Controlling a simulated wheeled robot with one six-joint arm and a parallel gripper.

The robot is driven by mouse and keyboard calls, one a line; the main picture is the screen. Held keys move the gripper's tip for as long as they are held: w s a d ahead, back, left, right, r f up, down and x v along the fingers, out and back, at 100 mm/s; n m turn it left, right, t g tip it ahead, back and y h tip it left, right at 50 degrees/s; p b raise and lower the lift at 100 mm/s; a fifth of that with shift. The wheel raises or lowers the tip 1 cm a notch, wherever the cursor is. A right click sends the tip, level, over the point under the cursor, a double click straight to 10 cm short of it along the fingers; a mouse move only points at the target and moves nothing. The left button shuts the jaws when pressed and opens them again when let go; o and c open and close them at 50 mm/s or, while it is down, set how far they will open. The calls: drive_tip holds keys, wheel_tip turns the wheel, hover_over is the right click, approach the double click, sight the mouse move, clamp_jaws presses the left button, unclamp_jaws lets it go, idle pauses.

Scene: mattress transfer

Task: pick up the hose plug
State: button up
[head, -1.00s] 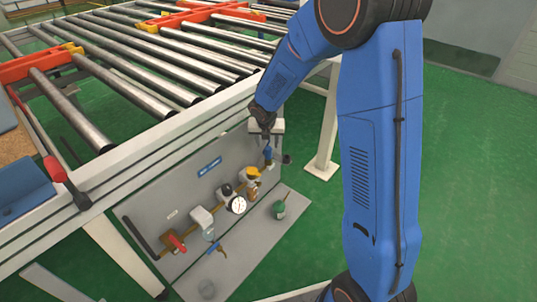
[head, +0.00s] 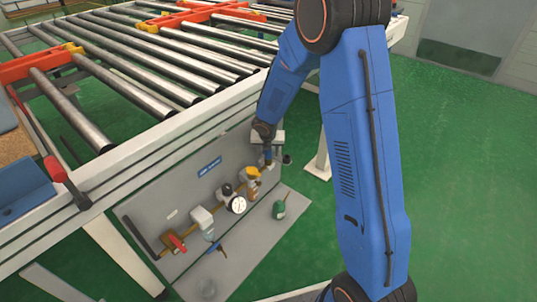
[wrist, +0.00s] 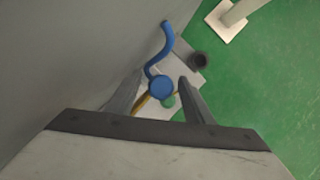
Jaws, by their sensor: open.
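The hose plug (wrist: 160,87) is blue with a round end, and a curved blue hose rises from it in the wrist view. My gripper (wrist: 161,77) is open, with one finger on each side of the plug. I cannot tell whether either finger touches it. In the head view my gripper (head: 268,152) is at the far right end of the grey panel, under the roller table's edge. The plug is mostly hidden there by the gripper.
The grey panel (head: 150,215) carries a brass pipe, a white gauge (head: 238,204), an orange-topped fitting (head: 252,173) and a red valve handle (head: 176,242). The roller table (head: 150,160) overhangs the panel. A white table leg (head: 321,165) stands to the right.

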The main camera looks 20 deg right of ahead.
drive_tip(key=shift+c, duration=0.2)
clamp_jaws()
drive_tip(key=c, duration=1.1)
unclamp_jaws()
drive_tip(key=shift+r, duration=0.1)
drive_tip(key=shift+c, duration=0.2)
wheel_tip(320, 180, up, 28)
wheel_tip(320, 180, up, 7)
drive_tip(key=shift+r, duration=0.15)
idle(0.4)
